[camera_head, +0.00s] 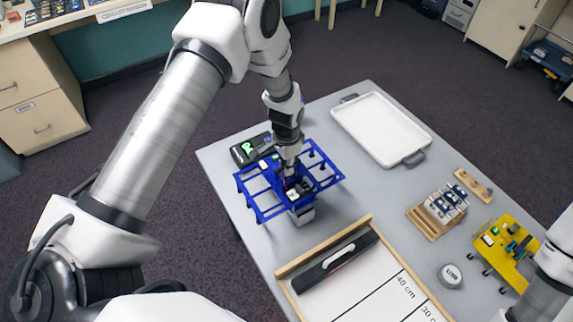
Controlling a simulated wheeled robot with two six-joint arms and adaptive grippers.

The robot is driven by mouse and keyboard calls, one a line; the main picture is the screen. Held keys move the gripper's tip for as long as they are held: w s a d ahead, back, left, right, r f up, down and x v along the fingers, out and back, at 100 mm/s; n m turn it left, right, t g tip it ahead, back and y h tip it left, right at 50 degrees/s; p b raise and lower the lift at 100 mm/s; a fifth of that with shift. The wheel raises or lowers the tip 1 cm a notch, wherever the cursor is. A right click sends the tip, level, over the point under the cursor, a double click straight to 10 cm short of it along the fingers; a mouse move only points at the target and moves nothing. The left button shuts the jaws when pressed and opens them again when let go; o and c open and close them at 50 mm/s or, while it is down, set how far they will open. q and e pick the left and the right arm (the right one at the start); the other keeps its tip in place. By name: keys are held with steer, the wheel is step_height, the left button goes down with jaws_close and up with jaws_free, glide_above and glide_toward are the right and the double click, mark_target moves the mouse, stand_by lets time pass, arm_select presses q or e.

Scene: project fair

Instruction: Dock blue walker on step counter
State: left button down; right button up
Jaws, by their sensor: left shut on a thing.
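The blue walker (325,179), a flat blue open frame with short pegs, is at the left part of the grey table. My left gripper (290,181) reaches down from above and is shut on the middle of the walker. Whether the walker touches the table or hangs just above it is hard to tell. A black box with a green mark (246,149), which looks like the step counter, lies just behind the walker, partly hidden by it. A small whitish block (304,215) shows below the walker's front edge. My right gripper is not in view; only part of my right arm shows.
A white tray (381,128) lies at the back of the table. A wooden-framed measuring board (340,295) holds a black bar. A wooden rack (428,222), a yellow walker (508,247) and a round weight (450,275) are at right. The table's centre is clear.

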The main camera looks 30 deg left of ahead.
arm_select(q)
steer(key=shift+w+d+f, duration=0.1)
steer(key=shift+f, duration=0.2)
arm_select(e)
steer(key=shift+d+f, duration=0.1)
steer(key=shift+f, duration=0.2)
arm_select(q)
steer(key=c, duration=1.2)
jaws_free()
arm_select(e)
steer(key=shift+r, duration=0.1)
arm_select(q)
steer(key=shift+r, duration=0.4)
arm_select(e)
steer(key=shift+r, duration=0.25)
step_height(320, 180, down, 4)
steer(key=b, duration=0.3)
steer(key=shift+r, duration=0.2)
arm_select(q)
step_height(320, 180, up, 12)
steer(key=shift+r, duration=0.2)
